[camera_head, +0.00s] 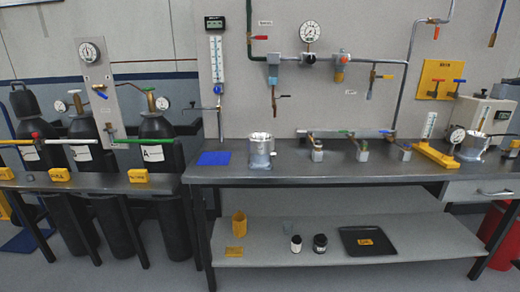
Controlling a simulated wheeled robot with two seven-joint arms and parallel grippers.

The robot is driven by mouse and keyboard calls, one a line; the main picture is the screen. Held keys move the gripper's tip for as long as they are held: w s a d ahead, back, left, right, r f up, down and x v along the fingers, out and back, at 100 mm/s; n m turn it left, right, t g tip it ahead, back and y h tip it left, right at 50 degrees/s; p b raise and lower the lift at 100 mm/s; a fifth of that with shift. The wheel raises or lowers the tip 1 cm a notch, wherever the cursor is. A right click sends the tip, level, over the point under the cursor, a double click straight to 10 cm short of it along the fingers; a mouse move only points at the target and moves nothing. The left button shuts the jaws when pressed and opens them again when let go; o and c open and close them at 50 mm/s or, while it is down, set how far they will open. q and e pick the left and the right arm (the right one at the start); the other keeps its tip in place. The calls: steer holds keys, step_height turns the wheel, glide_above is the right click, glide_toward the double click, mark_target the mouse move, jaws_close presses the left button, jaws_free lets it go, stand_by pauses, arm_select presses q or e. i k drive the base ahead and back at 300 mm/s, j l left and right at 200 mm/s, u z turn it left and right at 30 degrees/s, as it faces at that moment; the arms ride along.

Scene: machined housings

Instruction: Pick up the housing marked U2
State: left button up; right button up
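A silvery round machined housing (260,155) stands upright on the metal workbench (330,172), left of its middle and just right of a blue mat. A second, similar silvery round part (472,149) stands at the right end of the bench, beside a dial gauge. No U2 mark is legible on either one at this size, so I cannot tell which part bears it. Neither of my grippers is in view.
A blue mat (213,158) lies at the bench's left end. Small valve blocks (317,152) and a horizontal pipe stand mid-bench. Gas cylinders (158,150) stand left. The lower shelf holds a black tray (350,249) and dark jars (320,243). The bench's front strip is clear.

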mark_target(260, 145)
steer(key=i+j+z, duration=0.45)
steer(key=i, duration=0.15)
steer(key=i+j+z, duration=0.45)
steer(key=i, duration=0.15)
steer(key=z, duration=0.35)
